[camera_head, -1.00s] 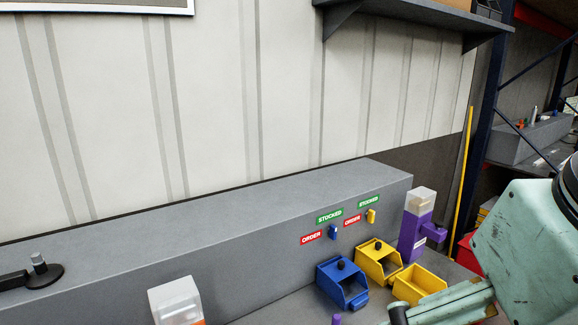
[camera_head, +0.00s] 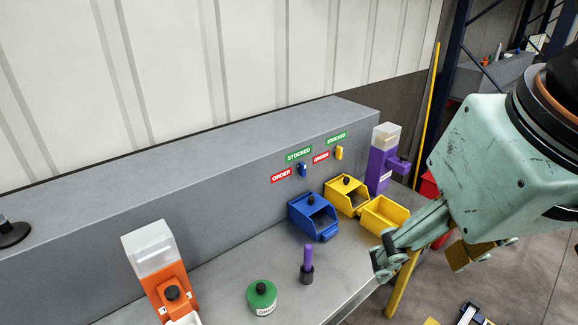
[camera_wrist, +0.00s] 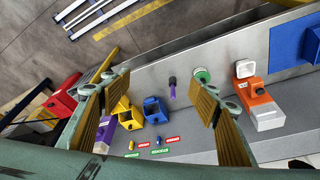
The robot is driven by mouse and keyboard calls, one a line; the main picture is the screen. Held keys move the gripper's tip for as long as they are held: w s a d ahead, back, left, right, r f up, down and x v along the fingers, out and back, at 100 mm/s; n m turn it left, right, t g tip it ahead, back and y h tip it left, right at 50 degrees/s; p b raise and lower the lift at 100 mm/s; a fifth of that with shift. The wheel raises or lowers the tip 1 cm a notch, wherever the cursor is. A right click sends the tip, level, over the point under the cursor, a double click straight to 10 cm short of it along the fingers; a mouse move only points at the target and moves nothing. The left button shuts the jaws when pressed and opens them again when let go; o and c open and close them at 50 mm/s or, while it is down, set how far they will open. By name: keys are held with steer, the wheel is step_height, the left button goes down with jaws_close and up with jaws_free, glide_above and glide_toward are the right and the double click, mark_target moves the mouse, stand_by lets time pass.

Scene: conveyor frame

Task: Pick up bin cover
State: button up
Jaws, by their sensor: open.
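A blue bin (camera_head: 325,229) and a yellow bin (camera_head: 359,204) stand side by side on the grey bench. Each has a top piece with a black knob, which may be a cover. An open yellow bin (camera_head: 384,215) without a knob sits in front of the covered yellow one. My gripper (camera_head: 428,262) is open and empty, to the right of the bins past the bench edge. In the wrist view, the blue bin (camera_wrist: 155,109) and the open yellow bin (camera_wrist: 122,103) show between the spread fingers (camera_wrist: 155,85).
An orange dispenser (camera_head: 167,278), a green round container (camera_head: 261,297) and a purple stick in a black holder (camera_head: 307,270) stand on the bench (camera_head: 235,268). A purple dispenser (camera_head: 380,170) stands behind the bins. A yellow post (camera_head: 402,287) rises at the bench edge.

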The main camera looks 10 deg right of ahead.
steer(key=c, duration=0.8)
steer(key=shift+w, duration=0.1)
steer(key=shift+c, duration=0.2)
